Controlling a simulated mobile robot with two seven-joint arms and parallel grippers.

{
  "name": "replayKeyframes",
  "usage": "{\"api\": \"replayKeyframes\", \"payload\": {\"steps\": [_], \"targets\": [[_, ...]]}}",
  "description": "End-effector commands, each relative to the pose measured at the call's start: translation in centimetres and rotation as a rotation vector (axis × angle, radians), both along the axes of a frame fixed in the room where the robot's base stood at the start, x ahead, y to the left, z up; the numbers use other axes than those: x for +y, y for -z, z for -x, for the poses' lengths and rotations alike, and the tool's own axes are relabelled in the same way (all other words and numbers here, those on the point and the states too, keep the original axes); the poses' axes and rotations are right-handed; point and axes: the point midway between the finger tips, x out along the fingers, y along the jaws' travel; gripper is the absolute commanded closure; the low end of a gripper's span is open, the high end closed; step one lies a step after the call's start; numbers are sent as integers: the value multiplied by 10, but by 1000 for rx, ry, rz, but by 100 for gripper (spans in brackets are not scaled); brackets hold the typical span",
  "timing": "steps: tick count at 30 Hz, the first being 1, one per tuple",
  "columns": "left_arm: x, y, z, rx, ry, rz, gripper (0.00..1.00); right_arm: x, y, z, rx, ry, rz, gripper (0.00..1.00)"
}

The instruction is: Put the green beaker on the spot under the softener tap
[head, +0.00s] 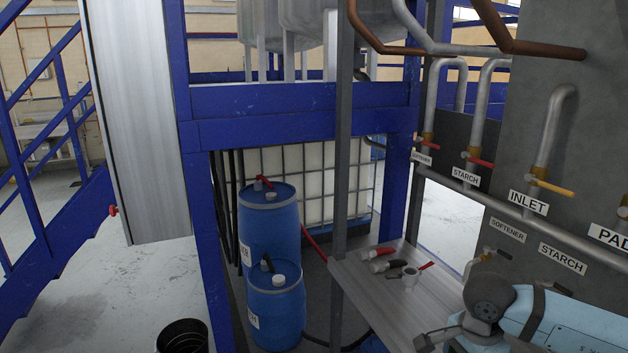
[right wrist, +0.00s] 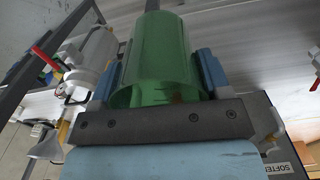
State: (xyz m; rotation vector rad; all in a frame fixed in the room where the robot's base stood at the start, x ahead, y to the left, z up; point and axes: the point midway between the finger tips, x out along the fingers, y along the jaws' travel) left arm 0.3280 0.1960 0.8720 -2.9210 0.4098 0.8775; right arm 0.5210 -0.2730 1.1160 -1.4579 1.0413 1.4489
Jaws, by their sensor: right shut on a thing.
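The green beaker (right wrist: 160,55) is in the right wrist view, between the two blue fingers of my right gripper (right wrist: 157,78). The gripper is shut on the beaker's sides. In the head view the beaker does not show; only my right arm is seen at the lower right. A lower label reading SOFTENER (head: 508,230) is on the grey panel, with a small brass tap (head: 485,257) below it, partly hidden by my arm. Part of a softener label (right wrist: 280,169) shows at the lower right of the wrist view. The spot under the tap is not clearly visible. My left gripper is out of view.
Pipes with valves and a STARCH label (head: 562,259) line the panel (head: 565,115). Blue drums (head: 275,315) and a grey post (head: 341,150) stand left of the bench.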

Motion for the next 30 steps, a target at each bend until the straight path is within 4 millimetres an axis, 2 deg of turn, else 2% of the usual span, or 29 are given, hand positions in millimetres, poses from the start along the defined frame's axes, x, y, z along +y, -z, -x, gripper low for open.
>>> {"api": "replayKeyframes", "payload": {"steps": [9, 15, 21, 30], "targets": [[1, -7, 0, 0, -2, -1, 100, 17, 5, 19, 4, -662, -9, 53], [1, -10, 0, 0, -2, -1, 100, 25, 8, 29, 2, -1013, -13, 53], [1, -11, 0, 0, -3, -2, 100, 30, 9, 34, -1, -1201, -15, 53], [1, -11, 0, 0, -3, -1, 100, 32, 10, 35, 0, -1238, -19, 53]]}}
